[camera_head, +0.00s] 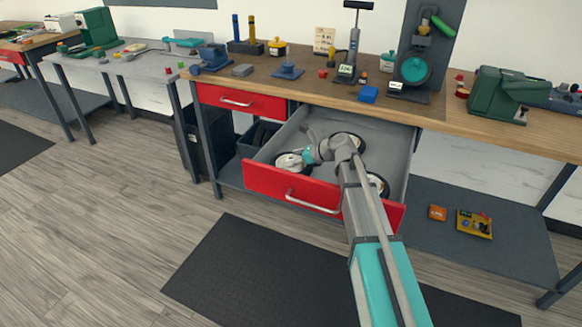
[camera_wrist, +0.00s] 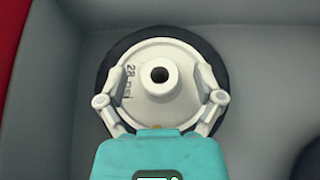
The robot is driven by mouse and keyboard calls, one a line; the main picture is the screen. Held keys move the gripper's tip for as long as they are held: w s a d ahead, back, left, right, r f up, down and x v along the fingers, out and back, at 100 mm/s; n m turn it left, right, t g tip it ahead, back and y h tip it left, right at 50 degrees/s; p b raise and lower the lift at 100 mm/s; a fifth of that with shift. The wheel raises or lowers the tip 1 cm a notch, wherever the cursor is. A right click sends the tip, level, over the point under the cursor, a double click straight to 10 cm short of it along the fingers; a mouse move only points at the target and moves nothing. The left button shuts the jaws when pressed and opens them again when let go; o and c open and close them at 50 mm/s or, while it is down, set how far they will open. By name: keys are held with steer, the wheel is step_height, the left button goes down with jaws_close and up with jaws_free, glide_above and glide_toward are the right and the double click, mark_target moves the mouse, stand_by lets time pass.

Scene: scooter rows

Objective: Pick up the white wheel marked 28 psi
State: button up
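The white wheel marked 28 psi (camera_wrist: 160,100) has a dark tyre and a dark centre hole. It lies in the open red-fronted drawer, and in the head view it shows at the drawer's left side (camera_head: 287,161). My gripper (camera_wrist: 160,98) is over it, with one finger at each side of the white hub. The fingertips are at or very near the hub's edge; whether they press on it I cannot tell. In the head view my gripper (camera_head: 300,156) is low in the drawer, partly covering the wheel.
The drawer (camera_head: 270,178) also holds another wheel (camera_head: 350,136) at the back and one (camera_head: 380,184) at the right, partly behind my arm. Drawer walls stand close around my gripper. The workbench top (camera_head: 310,84) with tools overhangs the drawer's back.

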jaws_close()
steer(key=shift+r, duration=0.1)
stand_by(0.3)
step_height(320, 180, up, 10)
steer(key=p, duration=1)
stand_by(0.6)
